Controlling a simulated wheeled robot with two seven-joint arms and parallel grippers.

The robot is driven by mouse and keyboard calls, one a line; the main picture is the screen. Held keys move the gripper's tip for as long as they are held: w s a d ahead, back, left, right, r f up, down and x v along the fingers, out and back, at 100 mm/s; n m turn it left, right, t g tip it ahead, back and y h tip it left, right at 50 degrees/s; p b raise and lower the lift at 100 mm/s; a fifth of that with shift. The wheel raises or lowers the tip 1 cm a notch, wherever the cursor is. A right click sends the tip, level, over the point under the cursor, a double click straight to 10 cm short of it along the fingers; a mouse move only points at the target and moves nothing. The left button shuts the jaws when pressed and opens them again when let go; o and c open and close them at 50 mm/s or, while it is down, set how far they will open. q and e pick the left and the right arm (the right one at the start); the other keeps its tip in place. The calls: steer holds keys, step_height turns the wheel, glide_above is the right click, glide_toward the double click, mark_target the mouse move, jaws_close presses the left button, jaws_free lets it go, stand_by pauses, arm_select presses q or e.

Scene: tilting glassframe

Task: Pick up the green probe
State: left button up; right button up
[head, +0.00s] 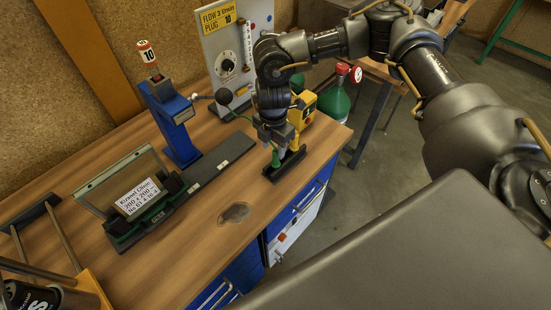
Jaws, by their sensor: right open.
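The green probe (275,158) stands upright in a small black holder (285,168) near the right front edge of the wooden bench. A yellow probe (294,142) stands beside it in the same holder. My right gripper (277,146) points down right over the green probe, with its jaws open around or close to the probe's upper part. The gripper hides the top of the probe, and I cannot tell whether the fingers touch it. My left gripper is not in view.
A yellow box (302,112) stands close behind my right gripper. The bench front, around a grey patch (234,213), is mostly clear.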

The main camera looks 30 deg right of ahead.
mark_target(276, 157)
steer(key=shift+s+d+f+p, duration=0.1)
steer(key=shift+f+p, duration=0.15)
steer(key=shift+p, duration=0.1)
steer(key=f+p, duration=0.1)
steer(key=f, duration=0.2)
steer(key=shift+s+d+f+p, duration=0.15)
steer(key=shift+d+f+p, duration=0.05)
steer(key=shift+f+p, duration=0.15)
steer(key=shift+f, duration=0.45)
jaws_close()
